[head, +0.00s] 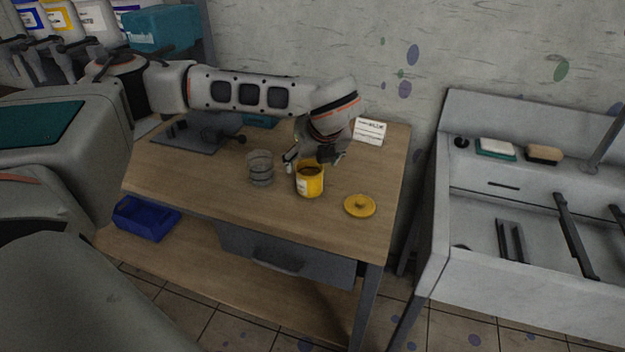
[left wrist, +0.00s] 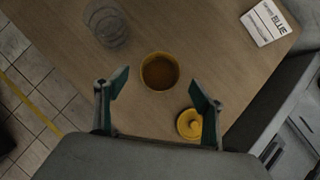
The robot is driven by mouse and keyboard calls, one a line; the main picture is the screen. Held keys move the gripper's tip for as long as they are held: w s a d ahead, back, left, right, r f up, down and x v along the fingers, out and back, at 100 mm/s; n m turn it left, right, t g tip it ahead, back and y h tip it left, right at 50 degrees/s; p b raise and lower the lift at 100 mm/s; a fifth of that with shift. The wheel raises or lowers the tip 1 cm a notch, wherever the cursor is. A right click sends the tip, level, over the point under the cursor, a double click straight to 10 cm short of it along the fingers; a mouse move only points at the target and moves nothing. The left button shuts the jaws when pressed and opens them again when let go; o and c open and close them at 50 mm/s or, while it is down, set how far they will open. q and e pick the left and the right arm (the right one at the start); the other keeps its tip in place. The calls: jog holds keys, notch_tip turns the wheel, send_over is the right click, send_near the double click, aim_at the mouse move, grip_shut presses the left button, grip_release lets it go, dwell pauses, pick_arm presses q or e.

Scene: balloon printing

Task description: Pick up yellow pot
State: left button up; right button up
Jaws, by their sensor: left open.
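The yellow pot (head: 310,182) stands upright and open on the wooden table, with a pale label on its side and dark contents. In the left wrist view the pot (left wrist: 160,72) shows from above, just beyond and between the fingertips. My left gripper (head: 313,157) is at the far side of the pot, its fingers spread to either side and partly hidden by the wrist. In the left wrist view the gripper (left wrist: 156,88) is open and empty. A yellow lid (head: 360,206) lies on the table right of the pot. My right gripper is not in view.
A clear glass jar (head: 260,168) stands left of the pot. A white card (head: 369,131) is at the table's back right, and a dark board (head: 196,134) is at the back left. A blue bin (head: 146,217) sits on the lower shelf. A grey sink (head: 500,190) stands to the right.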

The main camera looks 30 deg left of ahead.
aim_at(309, 170)
pick_arm(q)
jog(key=x, duration=0.5)
jog(key=shift+w+a+f, duration=0.1)
jog(key=shift+f, duration=0.3)
jog(key=c, duration=1.3)
